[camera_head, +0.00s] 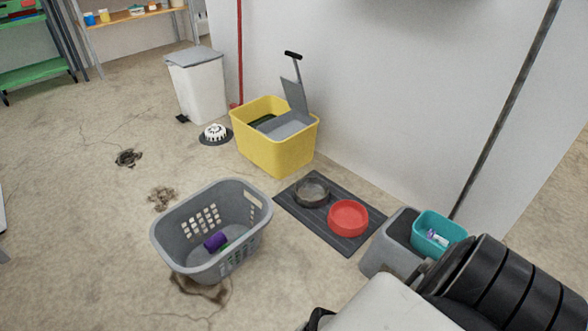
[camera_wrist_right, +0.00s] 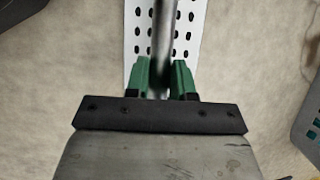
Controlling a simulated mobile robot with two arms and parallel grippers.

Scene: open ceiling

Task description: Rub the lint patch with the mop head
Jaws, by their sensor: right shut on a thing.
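My right gripper (camera_wrist_right: 164,80) shows in the right wrist view with its green fingers shut on a round metal handle (camera_wrist_right: 164,30). A white plate with dark holes (camera_wrist_right: 136,30) lies beyond the handle; I cannot tell whether it is the mop head. In the head view, a fuzzy brownish patch (camera_head: 162,198) lies on the floor just up-left of the grey basket, and a darker clump (camera_head: 128,158) lies farther left. I cannot tell for certain which is the lint patch. The right gripper is hidden in the head view. My left gripper is not in view.
A grey laundry basket (camera_head: 167,248) stands on the floor over a brown stain (camera_head: 205,291). A dark mat (camera_head: 292,207) with bowls, a yellow bin (camera_head: 270,153), a white pedal bin (camera_head: 203,95) and a teal bucket (camera_head: 455,232) stand around. The floor at left is mostly open.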

